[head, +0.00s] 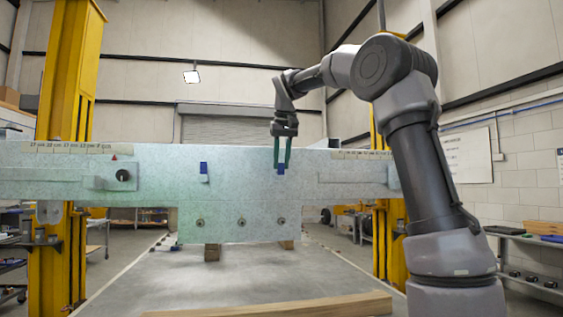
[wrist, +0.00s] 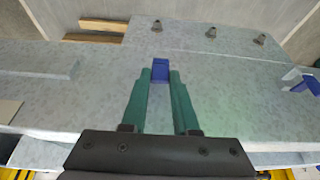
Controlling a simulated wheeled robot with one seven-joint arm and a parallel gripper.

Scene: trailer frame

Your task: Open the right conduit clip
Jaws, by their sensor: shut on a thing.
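The right conduit clip (head: 281,169) is a small blue piece on the upper front of the pale speckled frame panel (head: 240,195). My gripper (head: 281,165) points down over it with long green fingers. In the wrist view the blue clip (wrist: 160,70) sits between the fingertips of my gripper (wrist: 160,76), which is shut on it. The fingers hide its sides, and I cannot tell whether the clip is open. The other blue clip (head: 204,168) is further left on the panel; it shows at the right edge in the wrist view (wrist: 303,81).
Several round bolts (head: 241,222) line the lower panel. A black knob (head: 123,175) is at the left. Yellow posts (head: 62,120) stand at both sides. A wooden beam (head: 280,306) lies in front.

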